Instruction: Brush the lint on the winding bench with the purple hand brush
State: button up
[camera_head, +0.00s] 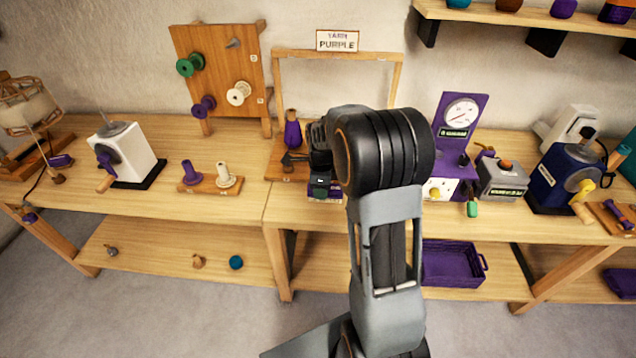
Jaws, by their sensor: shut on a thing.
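The winding bench (240,208) is a long light-wood table across the view. My gripper (319,180) is over its middle, pointing down, with its fingertips mostly hidden by my wrist and arm. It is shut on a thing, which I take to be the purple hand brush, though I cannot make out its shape. A purple bottle-shaped piece with a brown top (292,133) stands upright just left of my gripper, above a small wooden board. I cannot make out any lint; my arm hides part of the bench there.
Left are a white winder (128,154), two spools on a board and a peg rack (218,75). Right stand a purple gauge panel (458,122), a grey box (503,179) and a blue winder (566,178). A purple basket (452,264) sits on the lower shelf.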

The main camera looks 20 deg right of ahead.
jog(key=shift+a, duration=0.1)
notch_tip(320, 180, down, 5)
jog(key=b, duration=0.3)
jog(key=shift+f+b, duration=0.2)
jog(key=shift+b, duration=0.2)
jog(key=w+d, duration=0.1)
jog(key=w+d+p, duration=0.1)
jog(key=w, duration=0.1)
jog(key=w+d+p, duration=0.1)
jog(key=w, duration=0.1)
jog(key=shift+w+d+r, duration=0.1)
jog(key=shift+w+r, duration=0.15)
jog(key=shift+r, duration=0.05)
jog(key=shift+w+d+p, duration=0.4)
jog(key=shift+w, duration=0.35)
jog(key=shift+s+a+b, duration=0.2)
jog(key=shift+s+a, duration=0.3)
jog(key=shift+s, duration=0.4)
jog(key=shift+s+a+b, duration=0.2)
jog(key=shift+s+a, duration=0.3)
jog(key=shift+s, duration=0.35)
jog(key=shift+f+b, duration=0.35)
jog(key=shift+f, duration=0.3)
dwell(0.5)
